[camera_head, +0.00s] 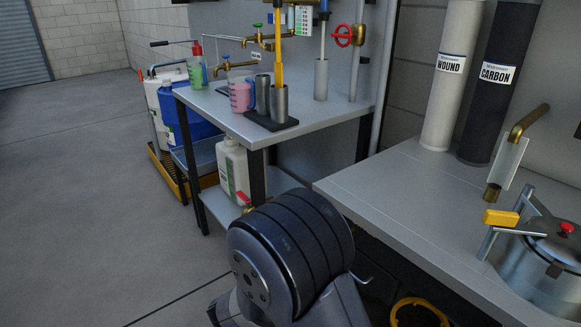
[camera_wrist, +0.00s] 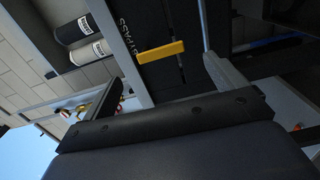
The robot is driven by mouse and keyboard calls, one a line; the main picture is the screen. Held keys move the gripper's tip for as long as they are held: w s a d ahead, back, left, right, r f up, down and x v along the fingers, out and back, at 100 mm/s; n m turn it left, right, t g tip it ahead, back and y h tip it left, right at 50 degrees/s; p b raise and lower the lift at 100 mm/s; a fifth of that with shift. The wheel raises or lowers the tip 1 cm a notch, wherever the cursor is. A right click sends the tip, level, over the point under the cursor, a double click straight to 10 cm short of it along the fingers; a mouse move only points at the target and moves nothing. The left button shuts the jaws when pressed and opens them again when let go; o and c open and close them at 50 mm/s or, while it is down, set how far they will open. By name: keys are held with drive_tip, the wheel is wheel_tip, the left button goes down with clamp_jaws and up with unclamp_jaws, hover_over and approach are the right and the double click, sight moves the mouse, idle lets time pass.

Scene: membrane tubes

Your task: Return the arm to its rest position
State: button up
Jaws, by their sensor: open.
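My arm shows in the head view as a large dark ribbed joint (camera_head: 290,255) at the bottom middle, in front of the gap between the two benches. My gripper is outside the head view. In the wrist view my gripper (camera_wrist: 161,70) has its two fingers wide apart, with nothing held between them. A dark bar and the wrist body fill the bottom of that view. Behind the fingers are a dark panel lettered BYPASS and a yellow handle (camera_wrist: 160,51); I cannot tell how far off they are.
The white WOUND tube (camera_head: 452,75) and black CARBON tube (camera_head: 497,80) stand upright on the right bench (camera_head: 400,190). A steel pot (camera_head: 545,265) sits at its right. The left bench (camera_head: 215,105) holds bottles and metal cups. Open floor (camera_head: 80,200) lies left.

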drive_tip(key=b+x, duration=0.1)
drive_tip(key=x, duration=0.8)
drive_tip(key=shift+r, duration=0.1)
drive_tip(key=shift+a+f, duration=0.1)
drive_tip(key=shift+f, duration=0.1)
